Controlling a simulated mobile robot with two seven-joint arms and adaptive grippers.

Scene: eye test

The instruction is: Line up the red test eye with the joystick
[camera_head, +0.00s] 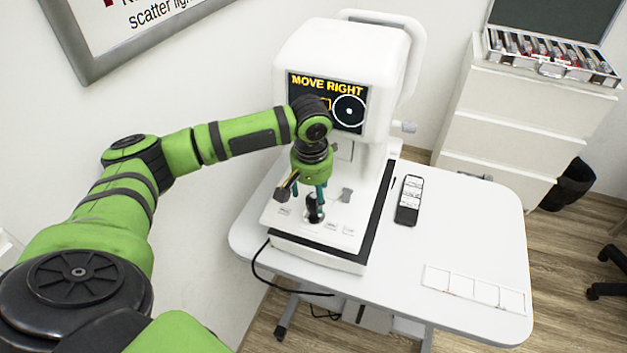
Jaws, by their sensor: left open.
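The white eye-test machine (345,55) stands on a white table. Its dark screen (360,88) reads "MOVE RIGHT" in yellow. A white ring with a small dot (348,111) is at the screen's right, and a yellow outlined shape (326,103) is left of it, partly behind my arm. I cannot make out a red test eye. The black joystick (313,212) rises from the machine's base. My left gripper (309,196) points down just over it, open, with its teal fingers around or close to the joystick's top; contact cannot be told. My right gripper is not in view.
A black handheld device (409,200) and a strip of white cards (474,288) lie on the table (455,225). A white drawer cabinet (510,120) with an open lens case (550,58) stands behind at right. A black cable (257,272) hangs over the front edge.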

